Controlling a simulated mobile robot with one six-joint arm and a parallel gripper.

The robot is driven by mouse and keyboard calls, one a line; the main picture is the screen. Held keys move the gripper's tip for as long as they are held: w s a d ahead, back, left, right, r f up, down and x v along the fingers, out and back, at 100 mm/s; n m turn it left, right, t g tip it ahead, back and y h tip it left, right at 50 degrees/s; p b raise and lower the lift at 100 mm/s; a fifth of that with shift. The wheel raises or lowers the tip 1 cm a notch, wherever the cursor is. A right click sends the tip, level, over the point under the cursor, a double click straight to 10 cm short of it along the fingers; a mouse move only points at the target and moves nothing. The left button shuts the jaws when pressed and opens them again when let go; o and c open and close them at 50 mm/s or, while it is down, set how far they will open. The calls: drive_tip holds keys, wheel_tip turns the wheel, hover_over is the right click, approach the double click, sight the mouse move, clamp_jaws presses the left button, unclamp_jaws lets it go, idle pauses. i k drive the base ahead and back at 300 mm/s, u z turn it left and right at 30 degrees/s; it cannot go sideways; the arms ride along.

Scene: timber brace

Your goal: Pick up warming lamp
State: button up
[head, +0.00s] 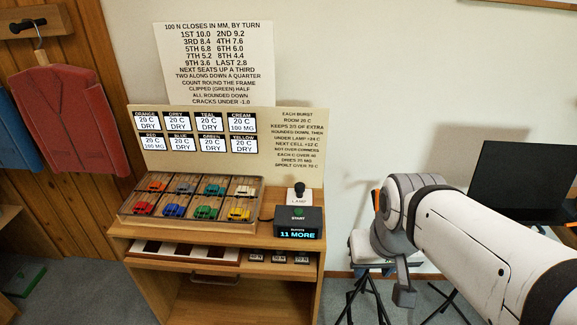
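The warming lamp (299,193) is a small piece with a dark rounded top and a pale base marked LAMP. It stands upright at the right rear of the wooden cabinet top, just behind a black START box (298,221). My white arm comes in from the lower right. A grey part at its end (403,287), perhaps my gripper, hangs to the right of the cabinet and below the lamp's level in the picture, well apart from the lamp. Its fingers cannot be made out clearly.
A compartmented tray (126,209) of several coloured toy cars sits left of the lamp. A printed board (276,170) stands behind. Small labelled weights (279,257) lie on the lower shelf. A stool, a black screen (520,180) and tripod legs are at right.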

sight(298, 196)
drive_tip(key=z, duration=0.15)
drive_tip(key=i, duration=0.95)
drive_tip(key=u, duration=0.05)
